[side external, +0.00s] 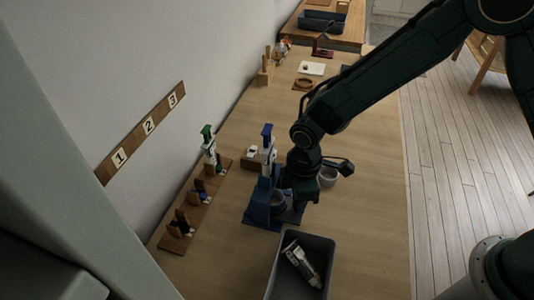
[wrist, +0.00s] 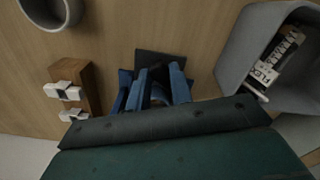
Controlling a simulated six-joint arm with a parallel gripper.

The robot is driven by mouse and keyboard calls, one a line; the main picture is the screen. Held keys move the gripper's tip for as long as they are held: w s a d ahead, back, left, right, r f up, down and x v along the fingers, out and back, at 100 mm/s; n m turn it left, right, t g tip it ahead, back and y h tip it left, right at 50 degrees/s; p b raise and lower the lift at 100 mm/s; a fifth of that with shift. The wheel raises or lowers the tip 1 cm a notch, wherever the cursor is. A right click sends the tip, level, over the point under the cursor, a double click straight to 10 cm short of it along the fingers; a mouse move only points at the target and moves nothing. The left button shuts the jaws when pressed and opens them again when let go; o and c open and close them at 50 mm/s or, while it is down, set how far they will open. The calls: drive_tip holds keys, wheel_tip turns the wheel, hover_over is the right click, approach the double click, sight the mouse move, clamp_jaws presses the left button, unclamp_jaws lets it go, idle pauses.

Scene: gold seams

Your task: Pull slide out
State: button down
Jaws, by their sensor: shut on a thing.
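A blue fixture (side external: 261,205) stands on the table below my arm. A white tube with a blue top (side external: 267,147) stands upright above it. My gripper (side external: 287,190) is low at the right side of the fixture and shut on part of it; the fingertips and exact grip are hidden. The slide cannot be told apart from the rest of the fixture. In the wrist view, the blue fixture (wrist: 128,92) shows beyond the dark gripper body, with a dark plate (wrist: 150,57) at its far side.
A grey bin (side external: 318,243) holding a white tube (side external: 301,263) stands in front. Wooden holders (side external: 177,236) stand at left, one bearing a green-topped tube (side external: 209,146). The table's right side is clear.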

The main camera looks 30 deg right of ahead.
drive_tip(key=s+d, duration=0.5)
drive_tip(key=shift+s+d, duration=0.25)
drive_tip(key=c, duration=1.2)
unclamp_jaws()
drive_tip(key=shift+c, duration=0.2)
drive_tip(key=shift+r, duration=0.15)
wheel_tip(320, 180, up, 14)
drive_tip(key=shift+f, duration=0.2)
